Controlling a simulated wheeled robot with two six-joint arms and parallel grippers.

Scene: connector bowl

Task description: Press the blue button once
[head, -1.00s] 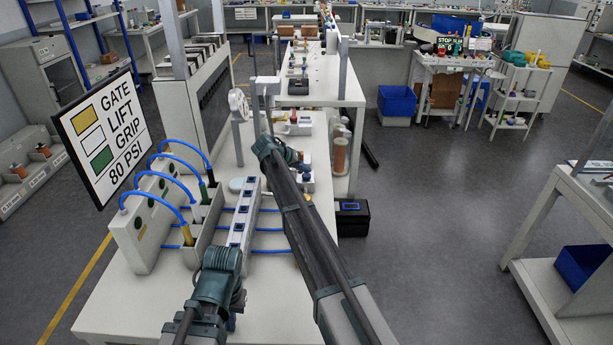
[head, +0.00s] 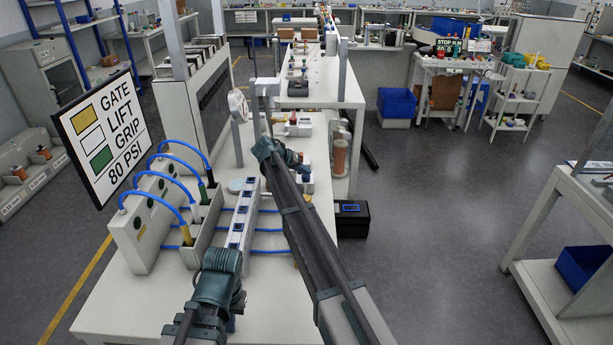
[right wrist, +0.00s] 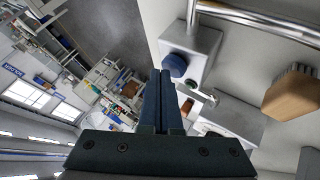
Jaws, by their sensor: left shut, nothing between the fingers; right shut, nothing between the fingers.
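The blue button (right wrist: 175,65) is a round, dark blue knob on a pale grey box (right wrist: 199,50) in the right wrist view. My right gripper (right wrist: 160,74) is shut and empty. Its fingertips appear just left of the button in that view; I cannot tell whether they touch it. In the head view, my right gripper (head: 301,167) is over the right edge of the white bench, and it partly hides the box and button. My left gripper (head: 232,320) is shut and empty at the near part of the bench, largely hidden by its own wrist.
A white socket strip (head: 242,218), blue hoses (head: 182,142) and a grey connector unit (head: 138,222) stand on the bench's left part.

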